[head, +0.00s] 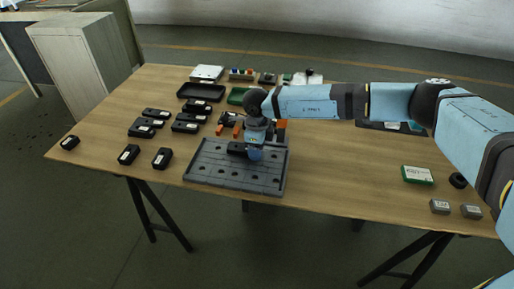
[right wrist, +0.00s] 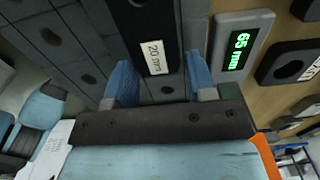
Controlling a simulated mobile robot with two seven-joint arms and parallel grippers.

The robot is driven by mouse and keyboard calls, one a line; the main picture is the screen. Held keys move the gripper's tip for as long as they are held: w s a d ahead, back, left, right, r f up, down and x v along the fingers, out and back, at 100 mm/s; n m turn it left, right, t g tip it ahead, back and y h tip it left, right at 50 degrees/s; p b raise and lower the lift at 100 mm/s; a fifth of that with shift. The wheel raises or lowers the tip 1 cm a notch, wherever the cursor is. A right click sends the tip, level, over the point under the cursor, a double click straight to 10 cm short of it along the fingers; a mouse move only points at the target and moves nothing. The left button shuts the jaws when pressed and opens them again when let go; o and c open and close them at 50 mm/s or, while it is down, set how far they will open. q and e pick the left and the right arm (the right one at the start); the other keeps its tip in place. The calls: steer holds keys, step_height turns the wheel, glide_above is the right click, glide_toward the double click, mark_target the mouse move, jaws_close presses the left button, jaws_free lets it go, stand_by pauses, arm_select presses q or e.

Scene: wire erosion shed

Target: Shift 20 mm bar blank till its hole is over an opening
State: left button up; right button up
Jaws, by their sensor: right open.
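The 20 mm bar blank is a black block with a white "20 mm" label. In the head view the bar blank (head: 237,148) lies on the grey slotted plate (head: 215,178), partly hidden by my gripper. Dark round openings show in the grey plate (right wrist: 85,45), to the left of the bar. My right gripper (head: 256,153) is open; its blue fingers (right wrist: 160,82) stand on either side of the bar's labelled end. Whether they touch it I cannot tell. My left gripper is out of view.
Several black labelled blocks (head: 129,154) lie left of the plate. A dark tray (head: 201,91) and a green tray (head: 236,96) stand behind it.

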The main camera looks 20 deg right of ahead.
steer(key=o, duration=0.3)
arm_select(q)
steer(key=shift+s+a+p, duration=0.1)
steer(key=shift+p, duration=0.55)
arm_select(e)
step_height(320, 180, up, 14)
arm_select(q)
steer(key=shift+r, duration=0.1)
arm_select(e)
steer(key=shift+f, duration=0.1)
